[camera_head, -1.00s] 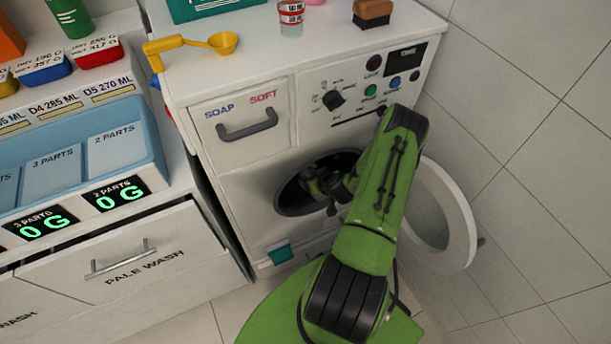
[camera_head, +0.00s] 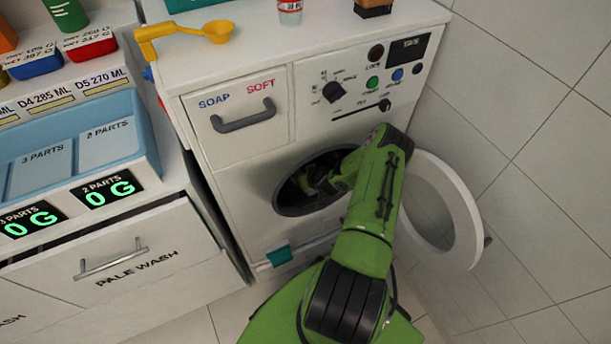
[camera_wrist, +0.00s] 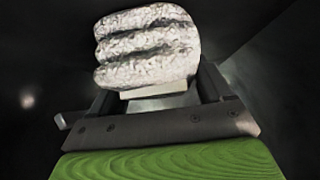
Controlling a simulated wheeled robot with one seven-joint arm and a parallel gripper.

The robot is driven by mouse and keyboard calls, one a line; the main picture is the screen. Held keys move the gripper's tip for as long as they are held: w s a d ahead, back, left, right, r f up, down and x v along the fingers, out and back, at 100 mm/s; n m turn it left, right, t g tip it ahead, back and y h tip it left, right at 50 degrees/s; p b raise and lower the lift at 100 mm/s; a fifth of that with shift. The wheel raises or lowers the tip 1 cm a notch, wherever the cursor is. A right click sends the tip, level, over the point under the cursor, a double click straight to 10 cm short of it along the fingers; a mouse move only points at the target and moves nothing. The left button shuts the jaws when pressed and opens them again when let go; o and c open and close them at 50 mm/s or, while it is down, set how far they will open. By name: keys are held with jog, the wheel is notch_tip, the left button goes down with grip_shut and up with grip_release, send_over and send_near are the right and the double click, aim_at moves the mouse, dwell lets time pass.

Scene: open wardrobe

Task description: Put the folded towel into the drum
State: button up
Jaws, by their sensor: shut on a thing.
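The folded towel (camera_wrist: 147,48) is white, fluffy and stacked in several layers. It shows in the wrist view at the end of my gripper (camera_wrist: 150,92), which is shut on it. Dark space surrounds it there. In the head view my gripper (camera_head: 318,180) is inside the round opening of the drum (camera_head: 290,197) in the white washing machine (camera_head: 240,185). The towel cannot be made out in the head view. Whether the towel touches the drum wall cannot be told.
The round door (camera_head: 470,215) stands open to the right, close beside my arm. A shut soap drawer (camera_head: 245,120) is above left of the opening. A yellow scoop (camera_head: 218,31) lies on the machine top. A drawer unit (camera_head: 150,250) stands at left.

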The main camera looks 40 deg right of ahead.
jog(key=o, duration=1)
jog(key=shift+o, duration=0.2)
jog(key=p+v, duration=0.3)
jog(key=v, duration=0.9)
